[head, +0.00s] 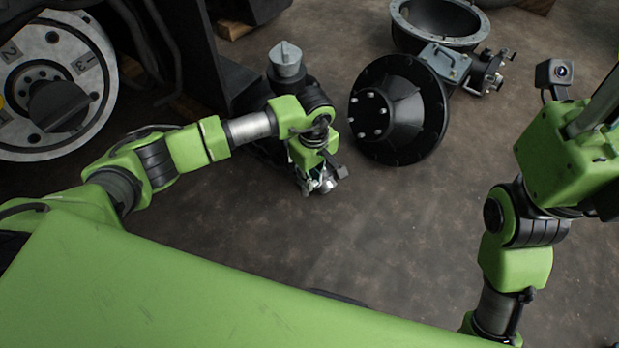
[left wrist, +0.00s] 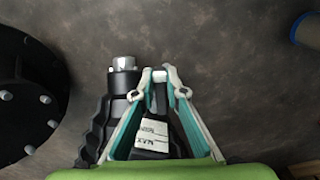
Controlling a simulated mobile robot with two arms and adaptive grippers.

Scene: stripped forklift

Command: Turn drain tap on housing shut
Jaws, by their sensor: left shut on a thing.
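My left gripper (head: 325,183) reaches down near the floor in the middle of the head view, beside a dark housing that my arm mostly hides. In the left wrist view its two teal and white fingers (left wrist: 160,80) are shut on a small dark piece with a pale top, which looks like the tap's handle (left wrist: 160,92). A silver hex-ended fitting (left wrist: 123,65) on a black collar sits just left of the fingertips. Black ribbed parts lie below it. How far the tap is turned cannot be told. My right gripper is not in view; only its arm shows at the right.
A black flanged cone (head: 400,108) with bolts stands right of my left gripper. A grey ring-shaped housing (head: 440,25) lies behind it. A grey-capped cylinder (head: 286,60) stands behind my left wrist. A large wheel (head: 55,75) is at the left. Floor at centre right is clear.

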